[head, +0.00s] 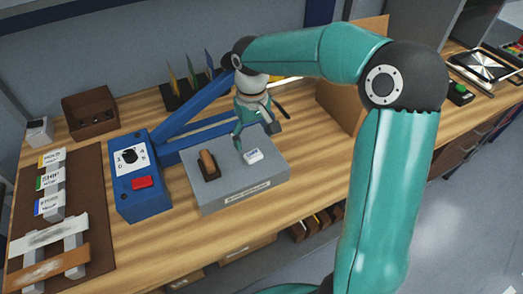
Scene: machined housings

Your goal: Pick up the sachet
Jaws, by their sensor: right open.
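The sachet (253,156) appears to be the small white packet with blue print lying on the grey box (240,183), right of its middle. My right gripper (255,136) hangs from the teal arm just above and behind the sachet, with its fingers apart. The left finger's tip comes down near the sachet's left edge; I cannot tell whether it touches. Nothing shows between the fingers. My left gripper is not in view.
A brown piece (209,164) lies in a dark recess of the grey box. A blue control box (140,178) with a dial and red button stands left. A blue frame (200,112) runs behind. A cardboard panel (338,108) stands right.

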